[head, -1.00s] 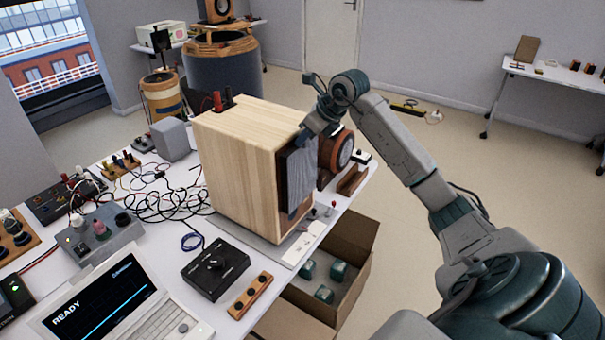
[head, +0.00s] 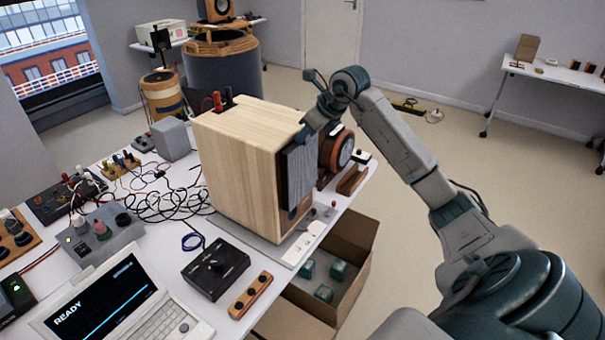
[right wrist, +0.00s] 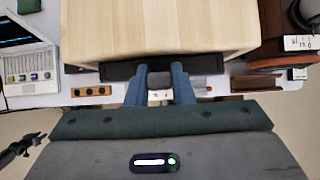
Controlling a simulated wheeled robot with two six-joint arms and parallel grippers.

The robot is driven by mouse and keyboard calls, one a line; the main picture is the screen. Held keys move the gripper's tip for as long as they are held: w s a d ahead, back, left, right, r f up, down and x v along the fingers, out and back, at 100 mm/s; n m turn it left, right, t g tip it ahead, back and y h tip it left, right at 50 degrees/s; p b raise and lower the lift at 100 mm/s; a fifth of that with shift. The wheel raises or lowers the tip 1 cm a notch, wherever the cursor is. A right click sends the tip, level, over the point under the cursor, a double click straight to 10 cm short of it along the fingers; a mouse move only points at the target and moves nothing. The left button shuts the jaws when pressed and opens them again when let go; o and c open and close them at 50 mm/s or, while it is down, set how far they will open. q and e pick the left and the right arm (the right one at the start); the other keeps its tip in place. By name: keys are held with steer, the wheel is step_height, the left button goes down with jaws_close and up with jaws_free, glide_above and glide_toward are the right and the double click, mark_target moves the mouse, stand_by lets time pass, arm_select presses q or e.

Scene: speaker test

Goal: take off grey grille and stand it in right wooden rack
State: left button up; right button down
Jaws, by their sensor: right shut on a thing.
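The grey grille (head: 300,172) is upright at the front face of the pale wooden speaker cabinet (head: 238,165). My right gripper (head: 303,135) is at the grille's top edge and shut on it. In the right wrist view the two blue fingers of my right gripper (right wrist: 160,88) reach the dark top edge of the grille (right wrist: 115,72), close against the cabinet (right wrist: 155,25). I cannot tell whether there is a gap behind it. A wooden rack (head: 352,181) lies on the table to the right of the cabinet. My left gripper is not in view.
An open cardboard box (head: 352,250) with green blocks is below the table edge. Cables, a black knob box (head: 215,268) and a laptop (head: 105,295) fill the left.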

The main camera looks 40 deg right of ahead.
steer(key=shift+s+d, duration=0.1)
stand_by(0.3)
steer(key=s+d+b, duration=0.1)
steer(key=s+b, duration=0.5)
steer(key=b, duration=0.2)
steer(key=shift+s+d+b, duration=0.25)
steer(key=shift+d+b, duration=0.05)
steer(key=shift+d, duration=0.1)
stand_by(1.2)
steer(key=shift+s+d, duration=0.1)
stand_by(0.4)
